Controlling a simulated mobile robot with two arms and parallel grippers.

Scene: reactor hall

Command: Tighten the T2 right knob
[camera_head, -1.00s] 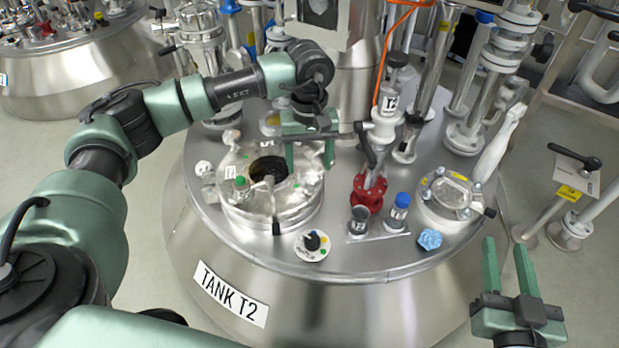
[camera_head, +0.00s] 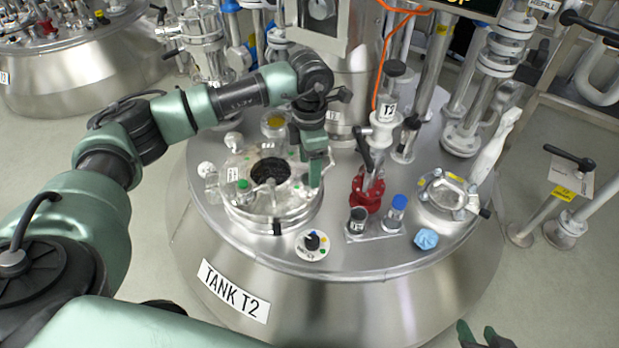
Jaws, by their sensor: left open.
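Tank T2 (camera_head: 310,300) is the large steel vessel in the middle, labelled on its front. Its round hatch (camera_head: 273,213) with a dark central opening sits at the left of the top. White knobs stand at the hatch's left (camera_head: 207,169) and back left (camera_head: 234,139). My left gripper (camera_head: 316,179) points down at the hatch's right rim, its fingers nearly in line with the view. It is open. I see no right knob clearly; the fingers cover that part of the rim, and contact cannot be told. My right gripper (camera_head: 478,336) is open and empty at the bottom edge, mostly out of frame.
Right of the hatch stand a red valve (camera_head: 367,193), a blue-capped fitting (camera_head: 398,209) and a sight glass (camera_head: 446,197). A small dial (camera_head: 313,244) and a light-blue object (camera_head: 426,239) lie near the front edge.

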